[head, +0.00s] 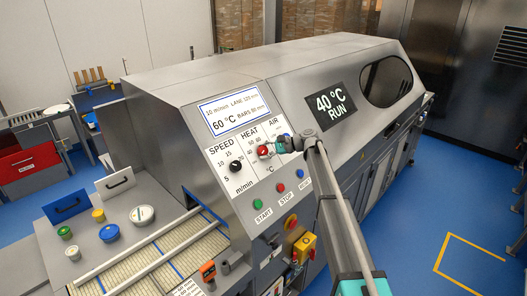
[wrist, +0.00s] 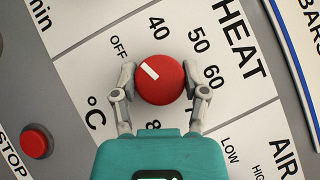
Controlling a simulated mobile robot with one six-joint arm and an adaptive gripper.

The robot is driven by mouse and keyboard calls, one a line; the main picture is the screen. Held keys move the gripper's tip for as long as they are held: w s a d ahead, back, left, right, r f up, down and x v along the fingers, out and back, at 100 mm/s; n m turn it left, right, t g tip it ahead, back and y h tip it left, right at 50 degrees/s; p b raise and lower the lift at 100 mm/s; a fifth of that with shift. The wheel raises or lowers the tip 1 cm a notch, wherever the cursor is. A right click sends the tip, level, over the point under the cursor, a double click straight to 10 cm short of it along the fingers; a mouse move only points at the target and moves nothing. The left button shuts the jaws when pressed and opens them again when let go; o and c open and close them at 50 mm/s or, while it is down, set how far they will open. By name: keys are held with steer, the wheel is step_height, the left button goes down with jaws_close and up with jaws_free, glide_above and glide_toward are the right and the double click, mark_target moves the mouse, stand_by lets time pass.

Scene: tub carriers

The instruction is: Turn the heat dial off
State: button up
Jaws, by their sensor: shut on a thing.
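The red heat dial (wrist: 165,88) is round with a white pointer mark. In the wrist view the mark points up and left, toward the OFF label (wrist: 118,47). The dial also shows in the head view (head: 263,151), under the word HEAT on the sloped panel. My gripper (wrist: 159,84) has one finger on each side of the dial and is shut on it. In the head view my gripper (head: 268,150) reaches the panel from the right and covers part of the scale. The dark display (head: 331,105) reads 40 °C RUN.
The black speed dial (head: 236,166) is left of the heat dial. The AIR control beside it is partly behind my gripper. Green (head: 257,204), red (head: 281,188) and blue (head: 302,174) buttons sit below. The red stop button also shows in the wrist view (wrist: 36,141).

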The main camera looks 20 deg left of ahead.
steer(key=o, duration=1.1)
steer(key=shift+o, duration=0.2)
steer(key=shift+f+m+b, duration=0.1)
steer(key=shift+m+b, duration=0.25)
steer(key=shift+m, duration=0.05)
